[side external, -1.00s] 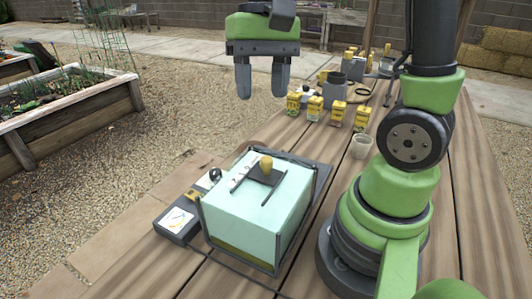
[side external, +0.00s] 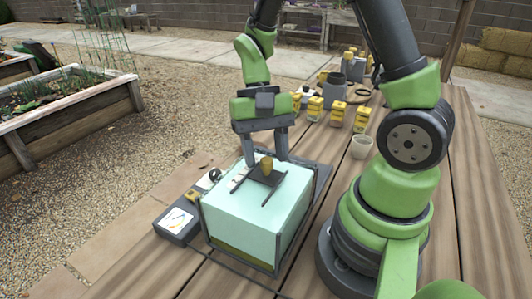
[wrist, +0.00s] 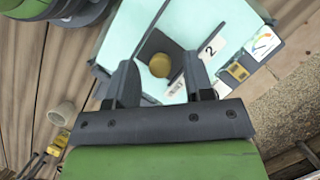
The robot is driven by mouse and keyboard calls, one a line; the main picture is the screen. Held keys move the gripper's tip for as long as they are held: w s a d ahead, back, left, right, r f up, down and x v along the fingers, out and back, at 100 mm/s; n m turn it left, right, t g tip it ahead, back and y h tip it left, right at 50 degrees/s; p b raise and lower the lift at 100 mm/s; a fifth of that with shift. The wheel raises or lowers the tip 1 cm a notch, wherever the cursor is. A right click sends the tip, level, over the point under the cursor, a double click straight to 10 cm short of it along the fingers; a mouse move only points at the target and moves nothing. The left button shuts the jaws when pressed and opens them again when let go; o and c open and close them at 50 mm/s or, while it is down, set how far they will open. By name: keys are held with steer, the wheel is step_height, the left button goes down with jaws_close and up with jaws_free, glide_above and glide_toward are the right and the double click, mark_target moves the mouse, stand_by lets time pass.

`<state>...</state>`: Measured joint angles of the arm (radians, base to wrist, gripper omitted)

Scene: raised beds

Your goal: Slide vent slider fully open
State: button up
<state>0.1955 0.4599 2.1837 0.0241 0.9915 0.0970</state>
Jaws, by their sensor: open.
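The vent slider is a dark plate (side external: 268,178) on top of a pale teal box (side external: 247,218). A yellow knob (side external: 266,164) stands up from it, between two thin dark rails. My gripper (side external: 265,157) is open and low over the far part of the box top, fingers pointing down. In the wrist view the knob (wrist: 160,65) shows between the two spread fingers of my gripper (wrist: 159,68), with a gap on each side. I cannot tell whether the fingertips touch the box top. Part of the slider is hidden by the gripper in the wrist view.
A grey panel with a dial card (side external: 175,219) lies left of the box. Several yellow packets (side external: 337,113) and a small pale pot (side external: 361,146) stand farther back on the wooden table. My own arm's base is to the right of the box.

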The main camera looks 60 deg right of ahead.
mark_target(256, 197)
steer(key=shift+s+a+f, duration=0.1)
steer(key=shift+f, duration=0.15)
jaws_close()
steer(key=shift+a, duration=2.25)
jaws_free()
steer(key=v, duration=1)
